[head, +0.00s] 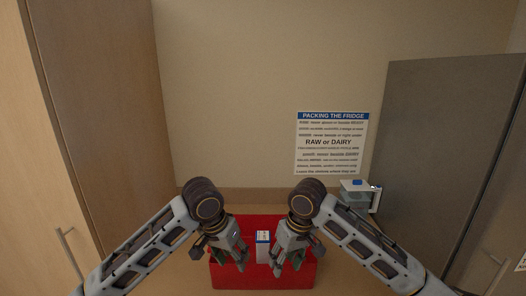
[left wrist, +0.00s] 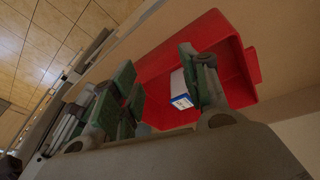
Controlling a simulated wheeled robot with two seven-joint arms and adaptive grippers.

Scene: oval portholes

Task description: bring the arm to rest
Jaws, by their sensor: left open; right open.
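My left gripper (head: 230,257) is open and empty in the head view, above the left part of a red bin. My right gripper (head: 286,262) is open over the right part of the same bin. In the left wrist view the left gripper's green-padded fingers (left wrist: 163,95) stand apart with nothing between them. Both arms reach in from the lower corners of the head view.
The red bin (head: 262,281) holds a white and blue carton (head: 263,240); both also show in the left wrist view, bin (left wrist: 217,32) and carton (left wrist: 180,88). A white jug-like container (head: 355,198) stands at the right. A sign (head: 332,143) hangs behind. Tall panels flank both sides.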

